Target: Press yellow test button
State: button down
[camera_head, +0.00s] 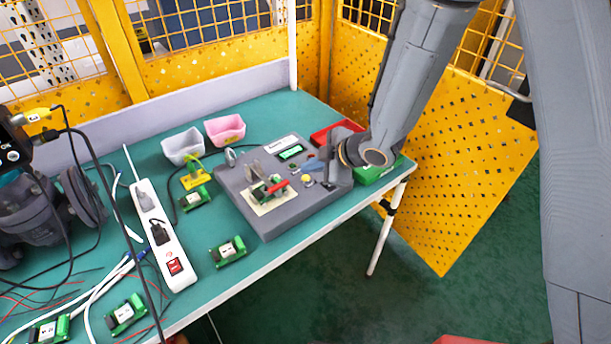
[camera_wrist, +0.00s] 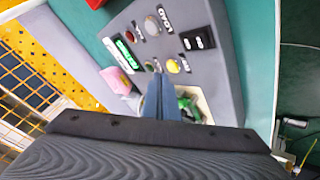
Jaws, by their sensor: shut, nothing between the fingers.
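The yellow button (camera_head: 307,181) is on the top of the grey test box (camera_head: 262,222), near my gripper. It also shows in the wrist view (camera_wrist: 173,66), just beyond and slightly right of my fingertips. My gripper (camera_head: 312,165) hangs over the right part of the box, with its blue fingers shut and empty. In the wrist view the shut fingers (camera_wrist: 161,80) point at the panel between the yellow button and a smaller control to its left. I cannot tell whether the fingertips touch the panel; the button looks uncovered.
A clamp fixture (camera_head: 268,190) with a green board and red handle stands on the box, close to the fingers. The box also carries a green display (camera_wrist: 125,53) and a black switch (camera_wrist: 197,39). A pink bin (camera_head: 225,129) and a white power strip (camera_head: 165,235) are to the left.

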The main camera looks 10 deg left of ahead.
aim_at(310, 181)
notch_tip(310, 181, up, 5)
jog(key=p, duration=0.4)
dwell(0.3)
dwell(0.5)
